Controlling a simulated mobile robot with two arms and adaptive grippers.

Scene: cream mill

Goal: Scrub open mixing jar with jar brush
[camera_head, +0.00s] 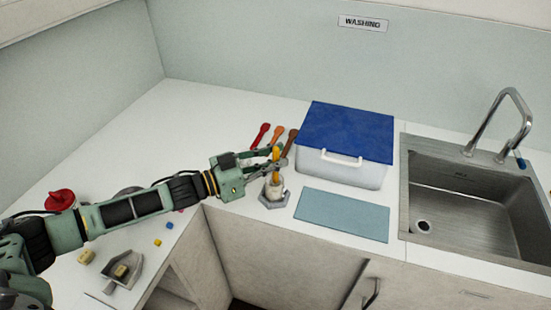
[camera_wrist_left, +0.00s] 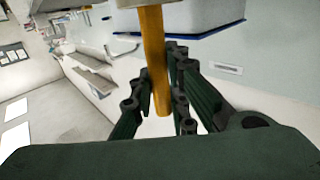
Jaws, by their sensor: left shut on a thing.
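My left gripper (camera_head: 268,164) is shut on the yellow-orange handle of the jar brush (camera_head: 276,170). The handle also shows between the dark fingers in the left wrist view (camera_wrist_left: 153,50). The brush stands roughly upright over the open mixing jar (camera_head: 274,189), a small pale jar on a grey hexagonal base (camera_head: 283,201) near the counter's front edge. The brush's lower end meets the jar mouth in the head view; its head is hidden, so I cannot tell how deep it reaches. My right gripper is not in view.
Red, orange and brown utensils (camera_head: 261,134) lie behind the gripper. A white box with a blue lid (camera_head: 345,132) and a blue mat (camera_head: 343,215) are right of the jar, then the sink (camera_head: 470,200). A red-lidded container (camera_head: 60,200) and a scoop (camera_head: 124,272) are left.

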